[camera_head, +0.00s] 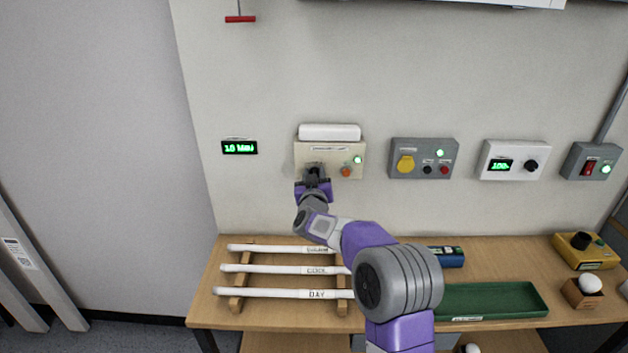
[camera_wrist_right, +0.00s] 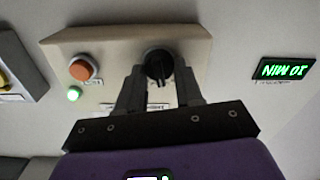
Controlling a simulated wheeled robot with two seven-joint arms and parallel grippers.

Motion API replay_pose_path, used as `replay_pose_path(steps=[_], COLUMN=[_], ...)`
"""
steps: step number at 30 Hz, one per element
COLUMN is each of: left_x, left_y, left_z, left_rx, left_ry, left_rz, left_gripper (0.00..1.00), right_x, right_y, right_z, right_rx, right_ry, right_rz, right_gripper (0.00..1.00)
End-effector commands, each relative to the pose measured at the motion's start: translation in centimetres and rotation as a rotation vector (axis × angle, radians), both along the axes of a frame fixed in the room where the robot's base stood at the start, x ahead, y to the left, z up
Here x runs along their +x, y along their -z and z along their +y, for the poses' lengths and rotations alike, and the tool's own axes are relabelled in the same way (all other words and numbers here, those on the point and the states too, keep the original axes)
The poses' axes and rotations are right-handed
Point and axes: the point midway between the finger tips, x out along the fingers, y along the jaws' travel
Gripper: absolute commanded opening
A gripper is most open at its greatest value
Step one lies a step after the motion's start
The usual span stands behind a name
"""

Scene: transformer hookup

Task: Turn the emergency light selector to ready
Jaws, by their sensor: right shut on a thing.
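The emergency light unit is a cream box (camera_head: 301,152) on the wall with a white lamp (camera_head: 330,132) on top, a lit green light (camera_head: 357,160) and an orange button (camera_head: 346,171). Its black selector knob (camera_wrist_right: 158,65) shows in the right wrist view between my fingers; in the head view my gripper covers it. My right gripper (camera_head: 314,175) is at the lower left of the box, shut on the knob, and it also shows in the right wrist view (camera_wrist_right: 157,85). The label under the knob is partly hidden and unreadable. My left gripper is not in view.
Below, the wooden table (camera_head: 218,303) holds white tubes on a rack (camera_head: 237,294) and a green tray (camera_head: 490,300).

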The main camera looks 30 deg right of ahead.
Motion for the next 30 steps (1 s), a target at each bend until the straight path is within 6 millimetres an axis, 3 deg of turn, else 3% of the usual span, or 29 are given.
replay_pose_path(steps=[10,26,27,30], left_x=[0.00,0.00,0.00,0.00], left_y=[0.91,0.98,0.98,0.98], left_z=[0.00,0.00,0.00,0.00], left_rx=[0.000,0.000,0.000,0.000], left_ry=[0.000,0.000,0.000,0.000], left_rz=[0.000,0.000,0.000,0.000], left_gripper=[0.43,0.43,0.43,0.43], right_x=[-0.07,-0.06,-0.06,-0.06], right_y=[0.10,0.04,0.04,0.04], right_z=[-0.09,-0.08,-0.08,-0.08], right_rx=[0.126,0.148,0.148,0.148], right_ry=[0.001,0.000,0.000,0.000], right_rz=[-0.076,-0.088,-0.088,-0.088], right_gripper=[0.05,0.05,0.40,0.55])
